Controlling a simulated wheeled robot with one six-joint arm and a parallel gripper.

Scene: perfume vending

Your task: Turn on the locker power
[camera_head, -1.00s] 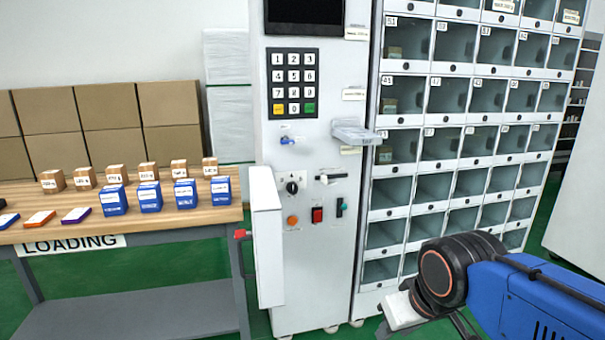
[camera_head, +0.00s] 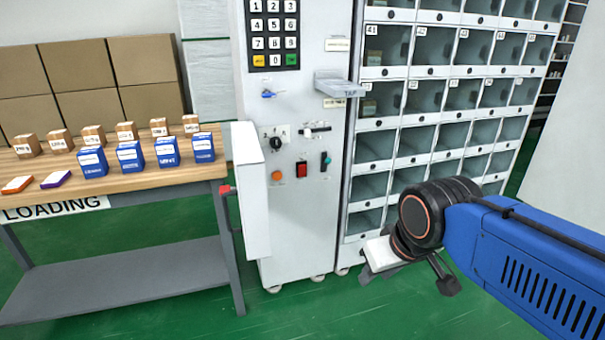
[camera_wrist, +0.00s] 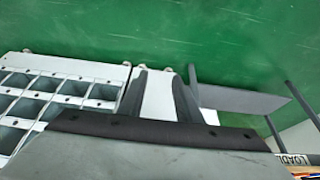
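The locker's control column (camera_head: 300,215) stands left of the compartments. A blue key-like part (camera_head: 268,94) sits under the keypad. A white panel door (camera_head: 252,190) stands out at the column's left. I cannot tell which control is the power. My gripper (camera_head: 406,280) is right of the column, apart from it. In the wrist view my gripper (camera_wrist: 160,85) is open, its fingers apart and empty.
The locker compartments (camera_head: 385,145) rise right of the column. A shelf marked TAP (camera_head: 345,86) juts out above the controls. The loading table (camera_head: 130,185) with small boxes is at left; a red part (camera_head: 227,189) shows by its right end. Green floor (camera_head: 200,315) in front is clear.

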